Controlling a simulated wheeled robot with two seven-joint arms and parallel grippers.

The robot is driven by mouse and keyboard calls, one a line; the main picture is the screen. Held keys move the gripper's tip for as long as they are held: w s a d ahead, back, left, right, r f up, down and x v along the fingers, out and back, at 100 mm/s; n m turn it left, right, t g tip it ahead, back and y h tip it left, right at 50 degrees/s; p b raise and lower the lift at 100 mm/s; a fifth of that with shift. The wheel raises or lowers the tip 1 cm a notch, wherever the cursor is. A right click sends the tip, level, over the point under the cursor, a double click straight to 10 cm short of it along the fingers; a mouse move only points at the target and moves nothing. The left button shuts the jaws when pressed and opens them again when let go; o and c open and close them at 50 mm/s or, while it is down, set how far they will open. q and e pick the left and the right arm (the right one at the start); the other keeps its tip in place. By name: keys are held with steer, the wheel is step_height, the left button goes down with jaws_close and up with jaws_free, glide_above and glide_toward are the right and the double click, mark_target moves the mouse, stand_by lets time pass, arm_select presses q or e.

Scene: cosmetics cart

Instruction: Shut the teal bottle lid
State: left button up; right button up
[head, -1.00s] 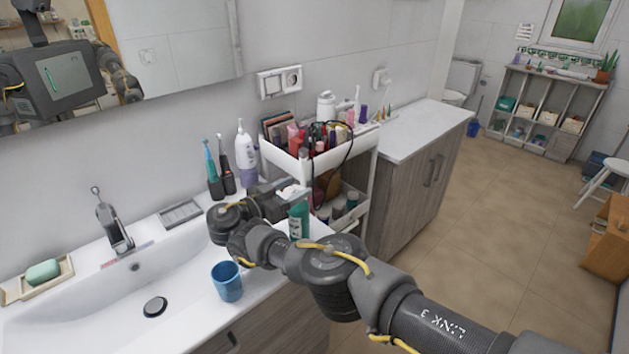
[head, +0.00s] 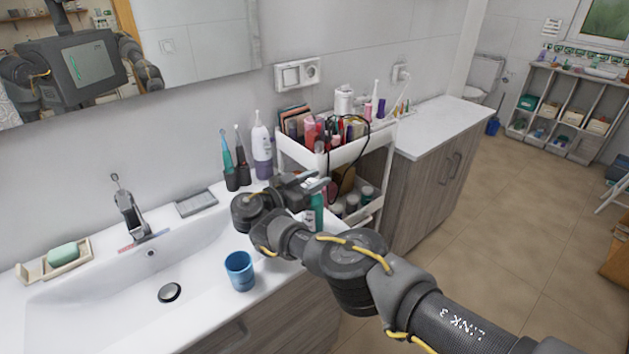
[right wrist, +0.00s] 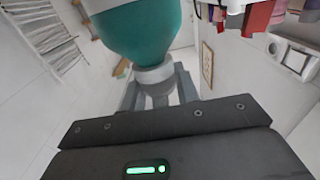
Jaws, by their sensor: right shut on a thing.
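The teal bottle (head: 317,210) stands beside the sink counter, just in front of the cart, partly hidden behind my right arm. In the right wrist view its teal body (right wrist: 142,30) fills the top of the picture, with a pale grey-white lid (right wrist: 155,76) at its end. My right gripper (head: 312,185) is at the top of the bottle. In the right wrist view its fingers (right wrist: 160,90) stand on both sides of the lid and are shut on it. Whether the lid is fully closed cannot be told. My left gripper is not in view.
The white cart (head: 348,153) stands close behind, full of cosmetics, with a dark cable hanging over its side. On the sink counter are a blue cup (head: 239,270), toothbrushes (head: 236,160), a white-purple bottle (head: 261,150) and a soap dish (head: 50,265).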

steer(key=b, duration=0.1)
steer(key=t+h+b, duration=0.1)
steer(key=b, duration=0.1)
steer(key=shift+s+a+f+h+b, duration=0.1)
steer(key=shift+a+f+h+b, duration=0.05)
steer(key=shift+f+h+b, duration=0.2)
steer(key=shift+s+r+t, duration=0.1)
steer(key=shift+t, duration=0.2)
steer(key=o, duration=1)
steer(key=shift+r, duration=0.15)
